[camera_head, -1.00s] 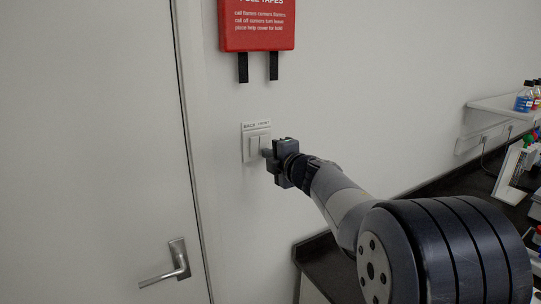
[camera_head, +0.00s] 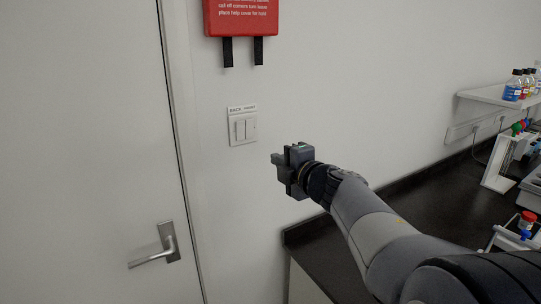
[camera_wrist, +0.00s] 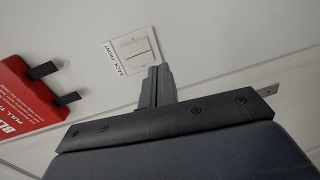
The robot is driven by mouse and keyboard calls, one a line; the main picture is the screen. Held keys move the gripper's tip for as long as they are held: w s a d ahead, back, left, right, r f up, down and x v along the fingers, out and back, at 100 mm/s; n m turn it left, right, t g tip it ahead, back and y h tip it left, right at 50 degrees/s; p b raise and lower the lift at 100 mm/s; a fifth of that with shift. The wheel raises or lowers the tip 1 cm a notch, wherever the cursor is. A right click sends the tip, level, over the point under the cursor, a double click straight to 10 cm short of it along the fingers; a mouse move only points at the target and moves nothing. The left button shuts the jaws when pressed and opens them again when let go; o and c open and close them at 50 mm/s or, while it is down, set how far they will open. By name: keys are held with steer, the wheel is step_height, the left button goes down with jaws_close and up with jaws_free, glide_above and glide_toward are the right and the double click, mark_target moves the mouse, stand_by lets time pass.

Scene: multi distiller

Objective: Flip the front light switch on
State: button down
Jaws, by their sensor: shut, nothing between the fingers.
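The white light switch plate (camera_head: 242,128) is on the wall to the right of the door, with two rockers side by side. A label (camera_head: 242,108) above it reads "BACK" on the left and "FRONT" on the right. My gripper (camera_head: 276,159) is shut and empty, below and to the right of the plate, apart from it. In the wrist view the plate (camera_wrist: 137,50) lies just beyond the closed fingertips (camera_wrist: 159,68), and the label reads along its lower left side. I cannot tell which way either rocker is tipped.
A red box (camera_head: 241,16) with two black straps hangs above the switch. A door (camera_head: 80,150) with a lever handle (camera_head: 155,247) is at the left. A dark bench (camera_head: 425,205) with racks, and a shelf (camera_head: 490,102) with bottles, stand at the right.

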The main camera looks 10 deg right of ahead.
steer(key=shift+f+v, duration=0.2)
steer(key=shift+v, duration=0.8)
steer(key=shift+w, duration=0.15)
